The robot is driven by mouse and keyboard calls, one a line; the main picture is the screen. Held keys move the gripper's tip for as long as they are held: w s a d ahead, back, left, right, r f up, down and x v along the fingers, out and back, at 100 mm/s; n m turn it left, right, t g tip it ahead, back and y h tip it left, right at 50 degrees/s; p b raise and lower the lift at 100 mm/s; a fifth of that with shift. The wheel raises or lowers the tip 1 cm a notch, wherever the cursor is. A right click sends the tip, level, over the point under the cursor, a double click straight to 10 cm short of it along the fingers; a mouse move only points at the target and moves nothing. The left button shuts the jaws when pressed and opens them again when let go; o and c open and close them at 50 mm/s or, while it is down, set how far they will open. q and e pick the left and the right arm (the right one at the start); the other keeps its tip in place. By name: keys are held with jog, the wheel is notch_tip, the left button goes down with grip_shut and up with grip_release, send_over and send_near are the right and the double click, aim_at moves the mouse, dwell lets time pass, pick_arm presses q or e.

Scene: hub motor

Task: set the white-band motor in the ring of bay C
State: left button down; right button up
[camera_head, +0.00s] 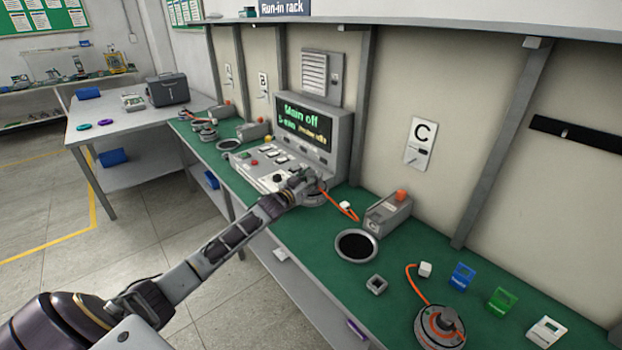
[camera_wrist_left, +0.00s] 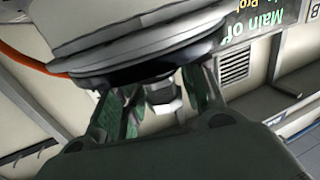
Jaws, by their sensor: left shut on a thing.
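My left gripper (camera_head: 308,184) is shut on a motor (camera_head: 316,199), a grey disc with an orange cable that ends in a white plug. It shows in front of the console; its height over the bench is hard to tell. In the left wrist view the fingers (camera_wrist_left: 163,95) close around the hub of the motor (camera_wrist_left: 135,40), and the orange cable leaves to the left. I cannot clearly tell its band colour. The ring of bay C (camera_head: 357,246) is a grey rim with a dark, empty middle, right of the gripper. My right gripper is not in view.
A grey box with an orange button (camera_head: 388,213) stands behind the ring, under the C sign (camera_head: 421,143). A second motor with orange marking (camera_head: 440,326) lies at front right. A small grey square socket (camera_head: 376,284) and blue, green and white tags are nearby. The console (camera_head: 312,135) stands behind my gripper.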

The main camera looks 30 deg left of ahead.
pick_arm(q)
jog(key=shift+d+r, duration=0.1)
jog(key=shift+r, duration=0.2)
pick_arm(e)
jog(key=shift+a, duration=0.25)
pick_arm(q)
jog(key=shift+s+d+b, duration=0.15)
jog(key=shift+d+b, duration=0.2)
jog(key=shift+d, duration=2)
jog(key=s+d+b, duration=0.1)
jog(key=d+b, duration=0.3)
jog(key=d, duration=1.2)
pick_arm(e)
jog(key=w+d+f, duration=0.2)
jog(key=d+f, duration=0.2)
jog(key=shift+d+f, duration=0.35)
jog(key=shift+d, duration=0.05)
pick_arm(q)
jog(key=shift+s+r, duration=0.1)
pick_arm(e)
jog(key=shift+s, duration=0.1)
